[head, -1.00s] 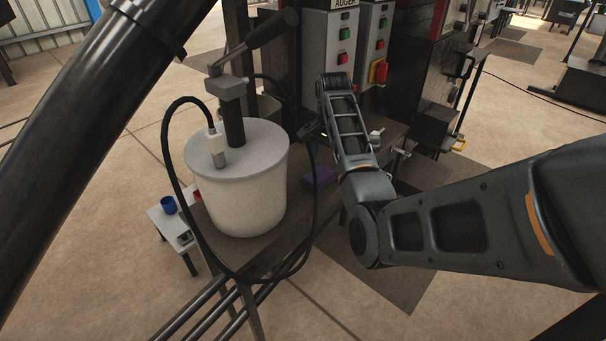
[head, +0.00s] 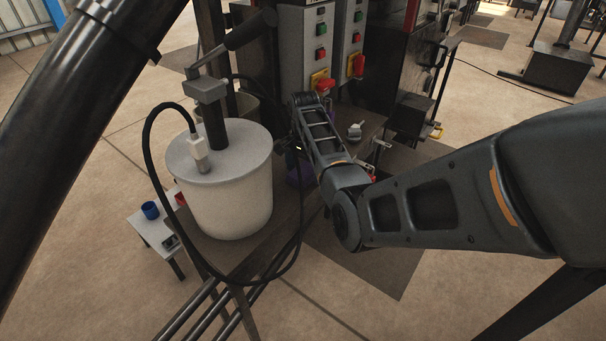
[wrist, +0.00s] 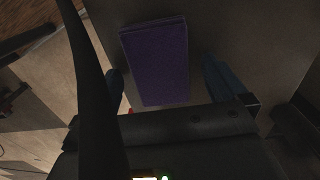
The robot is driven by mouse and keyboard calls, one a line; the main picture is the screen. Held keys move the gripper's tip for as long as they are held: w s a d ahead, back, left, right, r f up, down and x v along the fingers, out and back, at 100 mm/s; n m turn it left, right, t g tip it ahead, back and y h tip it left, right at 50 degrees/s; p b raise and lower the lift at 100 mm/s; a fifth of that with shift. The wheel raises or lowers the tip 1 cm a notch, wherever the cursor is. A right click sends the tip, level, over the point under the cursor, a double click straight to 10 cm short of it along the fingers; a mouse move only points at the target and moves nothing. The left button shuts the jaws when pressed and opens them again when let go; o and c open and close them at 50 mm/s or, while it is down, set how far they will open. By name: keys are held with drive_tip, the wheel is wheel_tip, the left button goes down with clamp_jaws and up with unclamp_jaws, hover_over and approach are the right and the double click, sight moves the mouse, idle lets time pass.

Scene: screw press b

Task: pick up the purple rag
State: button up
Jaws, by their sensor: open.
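The purple rag (wrist: 158,62) lies flat as a folded rectangle on a dark surface in the wrist view. The near end of the rag lies between the fingers. Whether the fingers touch the surface cannot be told. In the head view my gripper is mostly hidden behind my arm.
A large white tub (head: 228,205) with a lid stands left of the rag. A looped black cable (head: 151,165) hangs from it and crosses close to my gripper. Control boxes (head: 307,45) with buttons stand behind. A small table with a blue cup (head: 150,210) is at left.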

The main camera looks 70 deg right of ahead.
sight(304, 170)
drive_tip(key=c, duration=1.1)
drive_tip(key=shift+c, duration=0.2)
drive_tip(key=shift+r, duration=0.1)
drive_tip(key=shift+r, duration=0.6)
wheel_tip(304, 170, up, 3)
drive_tip(key=shift+w+f+b, duration=0.1)
drive_tip(key=shift+f+b, duration=0.05)
drive_tip(key=shift+b, duration=0.15)
drive_tip(key=s+d+r, duration=0.5)
drive_tip(key=s+r, duration=0.2)
drive_tip(key=s, duration=0.3)
drive_tip(key=shift+s+d, duration=0.15)
drive_tip(key=shift+d, duration=0.25)
